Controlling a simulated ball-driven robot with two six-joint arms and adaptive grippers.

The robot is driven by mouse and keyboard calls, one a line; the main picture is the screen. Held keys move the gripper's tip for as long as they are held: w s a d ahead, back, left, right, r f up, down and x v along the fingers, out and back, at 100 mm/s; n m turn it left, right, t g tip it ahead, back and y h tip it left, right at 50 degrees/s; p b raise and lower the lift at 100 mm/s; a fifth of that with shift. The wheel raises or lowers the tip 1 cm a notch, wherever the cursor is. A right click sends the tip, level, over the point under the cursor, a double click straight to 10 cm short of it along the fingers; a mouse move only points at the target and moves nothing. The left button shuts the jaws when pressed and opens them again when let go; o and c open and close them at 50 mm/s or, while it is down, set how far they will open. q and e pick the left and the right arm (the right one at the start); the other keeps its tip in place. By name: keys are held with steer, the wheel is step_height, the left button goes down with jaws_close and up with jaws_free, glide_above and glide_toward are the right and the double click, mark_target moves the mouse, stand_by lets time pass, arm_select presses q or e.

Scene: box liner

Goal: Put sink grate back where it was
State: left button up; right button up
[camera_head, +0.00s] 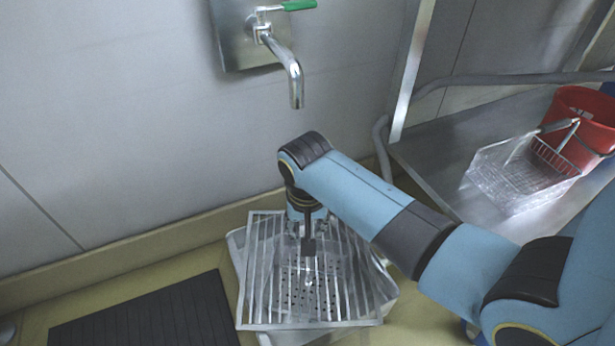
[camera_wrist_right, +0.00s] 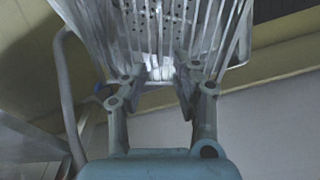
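The sink grate (camera_head: 351,282), a square metal frame of parallel bars, lies over the low sink basin (camera_head: 388,288) below the tap. Its outline is turned slightly from the basin rim, which shows past it at the left and right. A perforated surface shows between the bars. My right gripper (camera_head: 308,240) points down over the far middle part of the grate. In the wrist view my right gripper (camera_wrist_right: 161,72) has its fingertips apart, with grate bars (camera_wrist_right: 205,25) just beyond and between them. I cannot tell whether they touch. My left gripper is not in view.
A tap (camera_head: 292,75) with a green handle sticks out from the wall above. A dark ribbed mat (camera_head: 150,318) lies on the floor at left.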

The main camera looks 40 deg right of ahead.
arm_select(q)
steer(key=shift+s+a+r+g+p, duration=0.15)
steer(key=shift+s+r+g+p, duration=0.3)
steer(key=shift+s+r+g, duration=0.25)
arm_select(e)
steer(key=s+r+n+t, duration=0.2)
steer(key=s+r+n, duration=0.6)
steer(key=s+r, duration=0.7)
steer(key=s, duration=0.4)
steer(key=shift+r+y, duration=0.15)
steer(key=shift+y, duration=0.25)
